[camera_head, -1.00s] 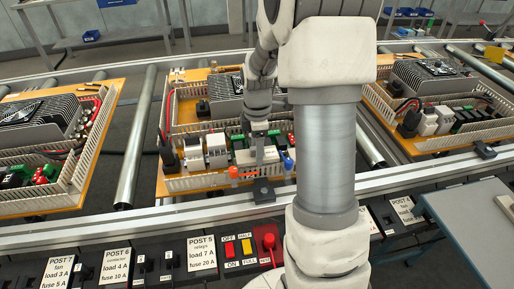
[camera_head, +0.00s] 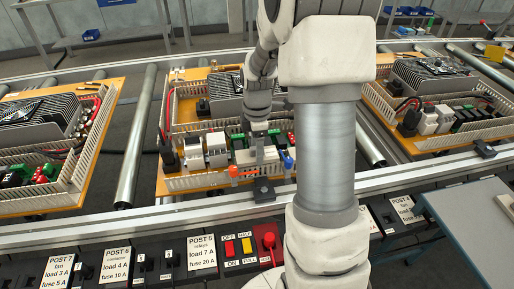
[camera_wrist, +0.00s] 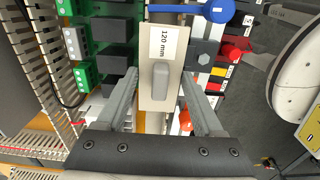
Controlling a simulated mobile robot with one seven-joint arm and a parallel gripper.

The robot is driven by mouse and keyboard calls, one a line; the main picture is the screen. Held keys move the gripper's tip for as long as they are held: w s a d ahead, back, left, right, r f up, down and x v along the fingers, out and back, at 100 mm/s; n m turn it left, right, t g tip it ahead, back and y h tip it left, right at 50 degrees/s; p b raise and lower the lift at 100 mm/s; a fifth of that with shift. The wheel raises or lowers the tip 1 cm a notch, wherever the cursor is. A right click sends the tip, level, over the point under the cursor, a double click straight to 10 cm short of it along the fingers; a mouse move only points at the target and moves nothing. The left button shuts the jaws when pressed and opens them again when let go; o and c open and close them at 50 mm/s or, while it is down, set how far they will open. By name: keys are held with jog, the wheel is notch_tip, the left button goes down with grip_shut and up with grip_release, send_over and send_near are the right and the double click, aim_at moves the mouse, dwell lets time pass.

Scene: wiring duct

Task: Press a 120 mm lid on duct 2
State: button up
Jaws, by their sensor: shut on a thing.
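The pale lid (camera_wrist: 158,38) carries a "120 mm" label and a grey raised grip (camera_wrist: 161,84). My gripper (camera_wrist: 161,78) has one finger on each side of it and is shut on the lid. In the head view my gripper (camera_head: 257,142) points down over the front of the middle board, with the lid (camera_head: 258,156) under it. Slotted cream duct walls (camera_head: 190,183) run along the board's front edge. The duct beneath the lid is mostly hidden, so I cannot tell whether the lid touches it. No duct number is readable.
An orange-handled part (camera_head: 236,172) and a blue-handled part (camera_head: 288,160) stand close on either side of the lid. Green relay modules (camera_wrist: 85,76) lie left in the wrist view. A red stop button (camera_head: 269,241) is on the front panel.

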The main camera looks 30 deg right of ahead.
jog(key=shift+f+b, duration=0.6)
jog(key=shift+f, duration=0.4)
jog(key=o, duration=1.3)
jog(key=shift+o, duration=0.2)
notch_tip(320, 180, up, 17)
jog(key=p, duration=0.4)
jog(key=shift+r, duration=0.2)
